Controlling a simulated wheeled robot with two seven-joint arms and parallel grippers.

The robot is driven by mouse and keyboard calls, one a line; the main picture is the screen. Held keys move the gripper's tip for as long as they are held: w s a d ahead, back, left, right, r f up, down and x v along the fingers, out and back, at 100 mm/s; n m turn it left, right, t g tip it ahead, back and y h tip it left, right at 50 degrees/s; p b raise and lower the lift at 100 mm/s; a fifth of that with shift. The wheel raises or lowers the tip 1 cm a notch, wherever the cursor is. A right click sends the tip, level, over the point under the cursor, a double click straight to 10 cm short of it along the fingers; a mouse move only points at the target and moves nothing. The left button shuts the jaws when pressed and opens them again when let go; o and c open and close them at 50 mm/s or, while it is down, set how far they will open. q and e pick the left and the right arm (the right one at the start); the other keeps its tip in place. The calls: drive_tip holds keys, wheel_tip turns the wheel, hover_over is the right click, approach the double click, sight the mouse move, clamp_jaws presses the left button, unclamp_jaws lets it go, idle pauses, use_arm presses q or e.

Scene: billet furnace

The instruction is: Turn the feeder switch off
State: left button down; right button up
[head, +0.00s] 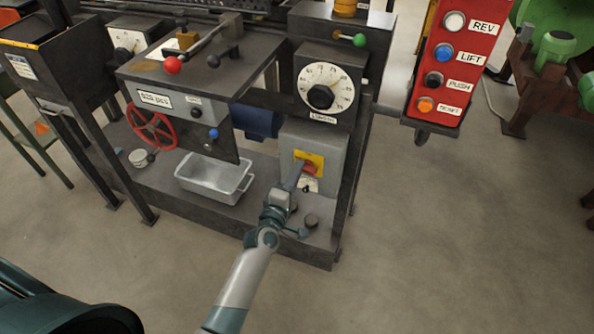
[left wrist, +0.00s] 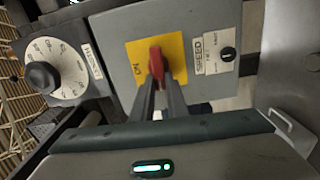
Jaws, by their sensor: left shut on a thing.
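The feeder switch has a red handle (head: 310,169) on a yellow plate (head: 319,157), on the front of a grey box (head: 298,140) low on the machine. In the left wrist view the red handle (left wrist: 155,62) stands roughly upright in the picture on the yellow plate (left wrist: 175,50). An "ON" label shows at the plate's lower left there. My left gripper (head: 302,176) reaches the switch from the front, and its two fingers (left wrist: 158,82) are shut on the red handle. The fingers hide the handle's near end. My right gripper is not in view.
A length dial (head: 325,88) is above the box. A metal tray (head: 212,184) and red handwheel (head: 152,126) are to the left. A red button panel (head: 452,65) hangs at the right. Open floor lies in front.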

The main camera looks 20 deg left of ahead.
use_arm(q)
drive_tip(key=shift+n, duration=0.4)
drive_tip(key=c, duration=1.7)
unclamp_jaws()
drive_tip(key=shift+f, duration=0.1)
drive_tip(key=shift+c, duration=0.2)
